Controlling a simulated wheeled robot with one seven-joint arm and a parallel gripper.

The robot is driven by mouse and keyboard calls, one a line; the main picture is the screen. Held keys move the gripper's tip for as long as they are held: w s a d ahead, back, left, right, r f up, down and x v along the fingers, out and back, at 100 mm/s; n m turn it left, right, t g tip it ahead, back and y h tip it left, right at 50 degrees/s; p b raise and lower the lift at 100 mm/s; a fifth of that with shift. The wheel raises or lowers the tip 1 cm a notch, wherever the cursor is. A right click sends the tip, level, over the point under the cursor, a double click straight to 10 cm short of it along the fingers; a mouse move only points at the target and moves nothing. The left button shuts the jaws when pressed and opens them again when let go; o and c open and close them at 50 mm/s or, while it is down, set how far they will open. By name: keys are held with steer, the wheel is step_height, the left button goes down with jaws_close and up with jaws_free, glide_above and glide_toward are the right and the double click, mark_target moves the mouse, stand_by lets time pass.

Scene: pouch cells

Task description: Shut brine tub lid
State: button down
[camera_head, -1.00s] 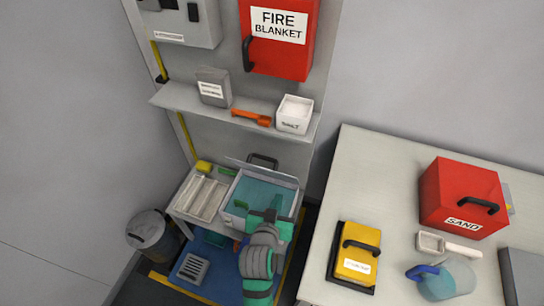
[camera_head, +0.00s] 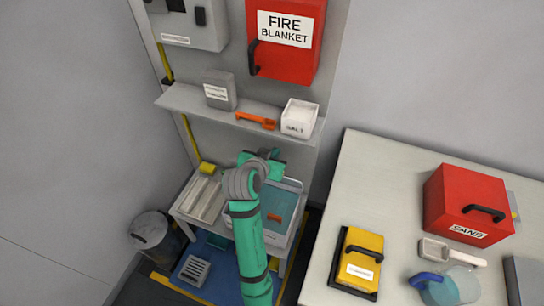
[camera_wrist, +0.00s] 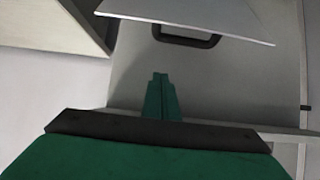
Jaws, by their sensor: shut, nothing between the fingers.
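The brine tub (camera_head: 281,236) is a pale box on the low stand in the head view, with teal liquid (camera_head: 283,203) in it. It is open. My arm crosses its left side and hides part of it. The lid is mostly hidden behind my gripper in the head view. The wrist view shows a pale panel, apparently the lid (camera_wrist: 190,22), with a dark handle (camera_wrist: 187,39) at its underside edge. My gripper (camera_head: 268,155) is at the back of the tub, above its rim. Its fingers are shut and empty in the wrist view (camera_wrist: 160,78), apart from the panel.
A shelf (camera_head: 190,101) with a salt box (camera_head: 299,118), an orange scoop (camera_head: 257,121) and a grey box (camera_head: 220,90) hangs above. A tray (camera_head: 199,197) is left of the tub. A table (camera_head: 400,185) stands right, with a yellow case (camera_head: 358,258) and red sand box (camera_head: 462,200).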

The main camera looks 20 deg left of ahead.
steer(key=w+f, duration=0.2)
steer(key=f, duration=0.3)
steer(key=shift+w+f, duration=0.15)
steer(key=shift+w, duration=0.25)
steer(key=shift+s+f, duration=0.25)
steer(key=shift+s, duration=0.2)
steer(key=shift+d, duration=0.1)
